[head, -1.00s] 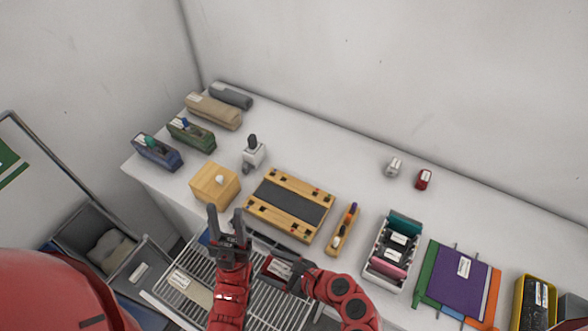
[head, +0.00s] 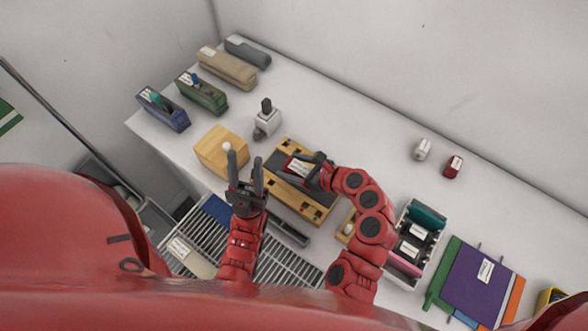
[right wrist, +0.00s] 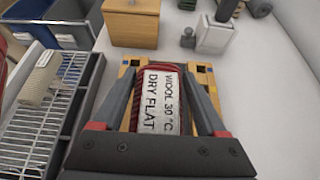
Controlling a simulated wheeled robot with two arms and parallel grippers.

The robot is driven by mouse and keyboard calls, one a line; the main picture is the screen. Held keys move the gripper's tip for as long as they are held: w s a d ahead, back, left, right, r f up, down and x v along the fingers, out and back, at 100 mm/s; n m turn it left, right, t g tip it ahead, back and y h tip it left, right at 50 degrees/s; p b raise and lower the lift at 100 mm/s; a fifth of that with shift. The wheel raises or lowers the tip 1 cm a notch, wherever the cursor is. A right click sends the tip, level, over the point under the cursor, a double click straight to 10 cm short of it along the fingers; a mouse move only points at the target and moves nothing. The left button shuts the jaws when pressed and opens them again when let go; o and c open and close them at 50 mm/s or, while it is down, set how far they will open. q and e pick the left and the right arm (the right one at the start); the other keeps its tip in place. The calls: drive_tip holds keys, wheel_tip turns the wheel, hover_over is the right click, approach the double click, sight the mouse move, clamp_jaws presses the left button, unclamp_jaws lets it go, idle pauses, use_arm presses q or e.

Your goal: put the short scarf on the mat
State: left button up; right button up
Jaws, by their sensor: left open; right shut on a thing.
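A dark red knitted scarf (head: 300,167) with a white label reading "WOOL 30°C DRY FLAT" is in my right gripper (head: 318,168). In the right wrist view the scarf (right wrist: 155,98) sits between the two fingers, which press on its sides. The mat (head: 308,190) is a dark grey panel on a wooden board. The scarf is over the mat's far left part and hides some of it; I cannot tell whether it touches. My left gripper (head: 245,175) is open and empty, near the table's front edge, left of the board.
A wooden box (head: 220,150) and a grey-white dispenser (head: 267,122) stand left of the board. A wire rack (head: 275,265) with a beige labelled bundle (head: 190,256) lies in front. A bin of folded cloths (head: 418,235) is to the right.

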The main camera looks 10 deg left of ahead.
sight(294, 167)
drive_tip(key=shift+w+a+f+b, duration=0.15)
drive_tip(key=shift+w+b, duration=0.15)
drive_tip(key=shift+w, duration=0.65)
wheel_tip(294, 167, down, 4)
drive_tip(key=b, duration=0.4)
drive_tip(key=shift+w, duration=0.15)
drive_tip(key=shift+r, duration=0.3)
drive_tip(key=o, duration=1.4)
drive_tip(key=shift+f, duration=0.1)
